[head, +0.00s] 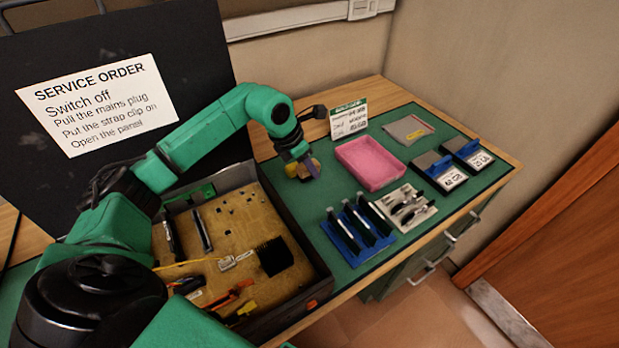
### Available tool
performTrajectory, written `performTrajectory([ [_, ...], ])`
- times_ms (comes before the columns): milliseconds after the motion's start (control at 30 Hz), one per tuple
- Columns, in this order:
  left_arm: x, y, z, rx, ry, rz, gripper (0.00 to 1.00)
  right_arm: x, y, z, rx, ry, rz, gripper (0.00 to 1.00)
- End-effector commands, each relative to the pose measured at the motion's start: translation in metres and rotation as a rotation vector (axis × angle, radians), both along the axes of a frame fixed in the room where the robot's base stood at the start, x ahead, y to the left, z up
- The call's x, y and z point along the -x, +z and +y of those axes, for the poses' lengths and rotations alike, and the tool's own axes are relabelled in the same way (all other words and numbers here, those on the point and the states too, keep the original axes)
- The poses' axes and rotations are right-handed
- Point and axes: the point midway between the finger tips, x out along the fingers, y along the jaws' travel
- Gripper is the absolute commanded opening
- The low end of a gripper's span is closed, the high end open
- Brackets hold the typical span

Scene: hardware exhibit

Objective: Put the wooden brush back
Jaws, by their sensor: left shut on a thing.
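My left gripper (305,165) reaches in from the left over the green mat, between the open case and the pink tray. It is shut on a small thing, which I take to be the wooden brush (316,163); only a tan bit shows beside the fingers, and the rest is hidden. A dark and yellowish round shape (292,169) shows just left of the fingers, too small to make out. My right gripper is not in view.
An open case (318,269) with a circuit board stands left of a pink tray (370,163). A blue rack (345,244), a pale tool holder (423,215), two labelled boxes (440,172) (468,152), a grey pouch (404,134) and a sign card (348,119) stand on the mat (468,197).

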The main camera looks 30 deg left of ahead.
Motion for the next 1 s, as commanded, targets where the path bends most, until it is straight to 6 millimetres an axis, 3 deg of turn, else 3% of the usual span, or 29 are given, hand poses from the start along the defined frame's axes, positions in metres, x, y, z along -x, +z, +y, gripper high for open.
performTrajectory([
  [267,0.0,-0.047,0.0,0.0,-0.001,0.0,0.0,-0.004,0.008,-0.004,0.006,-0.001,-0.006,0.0],
  [567,0.0,-0.053,0.0,0.0,-0.002,-0.001,0.0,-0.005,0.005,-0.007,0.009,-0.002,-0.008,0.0],
  [600,0.0,-0.052,0.0,0.0,-0.002,-0.001,0.47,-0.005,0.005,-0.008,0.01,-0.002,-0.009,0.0],
  [667,0.0,-0.052,0.0,0.0,-0.002,-0.001,0.69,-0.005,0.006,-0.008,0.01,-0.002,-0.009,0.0],
  [1000,0.0,-0.048,0.0,0.0,-0.002,-0.001,0.69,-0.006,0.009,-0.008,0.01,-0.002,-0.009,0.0],
])
